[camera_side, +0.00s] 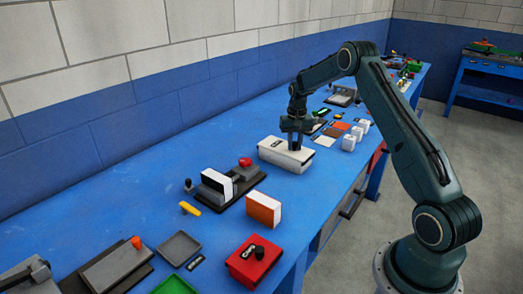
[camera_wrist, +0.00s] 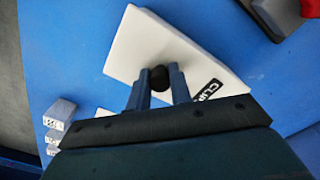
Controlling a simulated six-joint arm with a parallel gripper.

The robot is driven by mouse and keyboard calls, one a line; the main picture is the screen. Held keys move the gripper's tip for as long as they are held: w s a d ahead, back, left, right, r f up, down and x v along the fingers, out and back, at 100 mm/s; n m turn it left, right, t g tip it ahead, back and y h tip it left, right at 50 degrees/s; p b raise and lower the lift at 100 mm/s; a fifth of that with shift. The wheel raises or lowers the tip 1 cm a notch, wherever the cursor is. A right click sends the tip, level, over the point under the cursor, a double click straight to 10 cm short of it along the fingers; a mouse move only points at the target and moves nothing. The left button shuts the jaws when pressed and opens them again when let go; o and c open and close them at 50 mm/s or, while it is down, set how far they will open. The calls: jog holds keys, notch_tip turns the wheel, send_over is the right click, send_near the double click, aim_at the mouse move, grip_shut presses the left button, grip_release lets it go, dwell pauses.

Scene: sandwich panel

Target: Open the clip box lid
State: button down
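The clip box is a white box (camera_side: 275,152) on the blue bench in the side view, and its lid looks flat and shut. In the wrist view its white lid (camera_wrist: 150,45) fills the upper middle, with a black label reading "CLI..." (camera_wrist: 209,90) partly hidden by my finger. A round black knob (camera_wrist: 158,77) stands on the lid. My gripper (camera_side: 295,148) points down onto the box. In the wrist view its two fingers (camera_wrist: 159,72) lie on either side of the knob and appear to touch it.
A black-and-white block on a dark base (camera_side: 217,184) and an orange-and-white block (camera_side: 264,209) stand in front of the box. Small white blocks (camera_side: 349,143) and coloured flat pieces (camera_side: 340,127) lie beyond it to the right. The bench left of the box is clear.

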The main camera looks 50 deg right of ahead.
jog(key=shift+d, duration=4.8)
jog(key=c, duration=1.3)
grip_release()
jog(key=shift+o, duration=0.2)
notch_tip(320, 180, up, 14)
